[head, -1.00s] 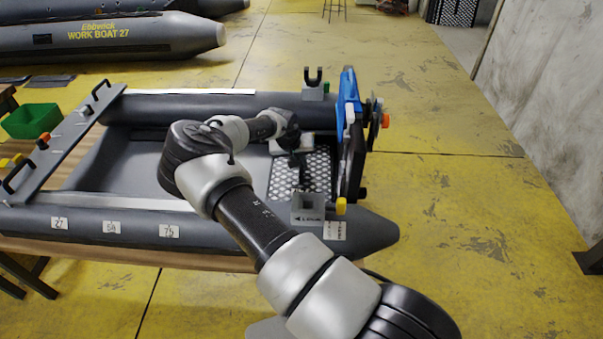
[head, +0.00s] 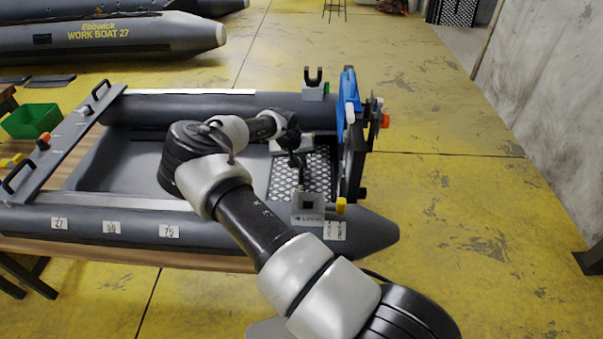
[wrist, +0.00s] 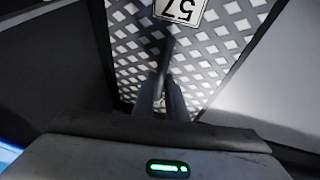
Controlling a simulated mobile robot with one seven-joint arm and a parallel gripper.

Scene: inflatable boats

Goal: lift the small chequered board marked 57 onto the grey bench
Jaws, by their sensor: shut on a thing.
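The small chequered board (head: 318,172) is dark with white diamonds and lies at the right end of the boat's inside, by the blue-and-black end board. In the wrist view its white 57 label (wrist: 180,8) shows upside down at the top, above the pattern (wrist: 215,50). My gripper (head: 299,168) is over the board, partly hidden by my arm. In the wrist view its fingers (wrist: 168,97) are shut on a thin grey upright part at the board. I cannot tell whether the board is clear of the floor. The grey bench (head: 62,140) crosses the boat at the left.
A grey block (head: 308,207) sits on the near tube, beside a yellow cap (head: 341,206). A green bin (head: 31,121) is at the left. The boat floor (head: 135,165) between bench and board looks clear.

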